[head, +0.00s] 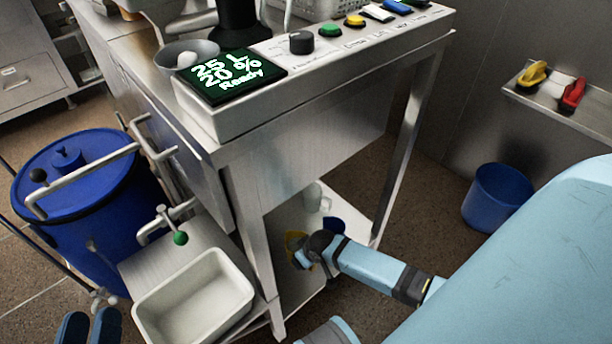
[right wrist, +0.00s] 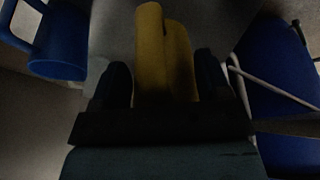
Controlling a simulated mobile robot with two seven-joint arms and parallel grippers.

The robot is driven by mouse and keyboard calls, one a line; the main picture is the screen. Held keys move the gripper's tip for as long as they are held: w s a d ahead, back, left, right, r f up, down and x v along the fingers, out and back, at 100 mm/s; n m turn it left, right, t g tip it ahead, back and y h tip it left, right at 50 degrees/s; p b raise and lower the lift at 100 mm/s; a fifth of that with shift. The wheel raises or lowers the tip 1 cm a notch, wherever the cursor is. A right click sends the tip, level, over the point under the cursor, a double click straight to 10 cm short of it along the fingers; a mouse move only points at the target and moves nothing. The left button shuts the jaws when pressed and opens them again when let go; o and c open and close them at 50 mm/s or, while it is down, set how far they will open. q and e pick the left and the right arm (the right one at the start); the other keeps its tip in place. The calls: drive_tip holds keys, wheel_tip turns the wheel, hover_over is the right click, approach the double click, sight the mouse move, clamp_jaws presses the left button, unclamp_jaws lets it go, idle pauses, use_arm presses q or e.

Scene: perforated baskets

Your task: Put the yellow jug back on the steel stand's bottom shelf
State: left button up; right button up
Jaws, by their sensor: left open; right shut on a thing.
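The yellow jug (head: 293,240) is low under the worktop of the steel stand (head: 390,150), at the bottom shelf (head: 285,218), mostly hidden by my right gripper (head: 305,255). In the right wrist view the yellow jug (right wrist: 163,50) sits between the two dark fingers, which are shut on it. I cannot tell whether its base touches the shelf. A white jug (head: 313,195) and a blue jug (head: 334,226) stand beside it on the shelf; the blue jug (right wrist: 58,48) also shows in the right wrist view. My left gripper (head: 89,328) is open and empty at the bottom left.
A stand leg (head: 262,245) is close left of my right gripper. A blue lidded drum (head: 75,190) and a white basin (head: 195,300) are to the left. A blue bucket (head: 497,197) is on the floor at right. A display (head: 228,75) and buttons are on top.

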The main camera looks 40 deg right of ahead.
wheel_tip(320, 180, down, 7)
drive_tip(key=b, duration=0.3)
drive_tip(key=shift+f, duration=0.2)
use_arm(q)
drive_tip(key=f+g, duration=0.1)
drive_tip(key=f, duration=0.1)
drive_tip(key=f+g, duration=0.1)
drive_tip(key=f, duration=0.2)
drive_tip(key=shift+d+f, duration=0.2)
drive_tip(key=shift+f, duration=0.1)
drive_tip(key=shift+m, duration=0.3)
use_arm(e)
drive_tip(key=o, duration=1.3)
drive_tip(key=shift+f, duration=0.1)
use_arm(q)
wheel_tip(320, 180, up, 9)
drive_tip(key=n+t+p, duration=0.1)
drive_tip(key=t+p, duration=0.2)
drive_tip(key=p, duration=0.3)
drive_tip(key=shift+a, duration=0.35)
use_arm(e)
drive_tip(key=v, duration=1.2)
use_arm(q)
drive_tip(key=shift+s+f, duration=0.1)
